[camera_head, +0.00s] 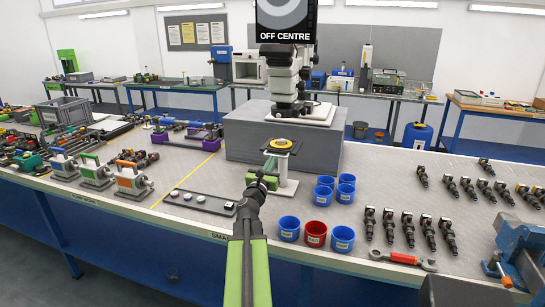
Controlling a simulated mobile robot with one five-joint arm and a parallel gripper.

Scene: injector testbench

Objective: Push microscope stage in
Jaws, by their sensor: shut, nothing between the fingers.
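The microscope (290,65) stands on a large grey block (240,140) in the middle of the bench. Its screen (285,37) reads "OFF CENTRE". The stage (281,146), a dark plate with a yellow ring on it, stands out in front of the block on a pale post (287,182). My gripper (269,163) is shut and empty, at the near side of the stage and just below its plate. It overlaps the post in the picture; I cannot tell whether it touches the stage.
Several blue cups (342,238) and a red cup (316,234) stand to the right of my arm. Black injectors (407,228) lie farther right, with a red wrench (403,258) and a blue vise (522,255). A dark strip (198,202) lies left. Bench surface between is clear.

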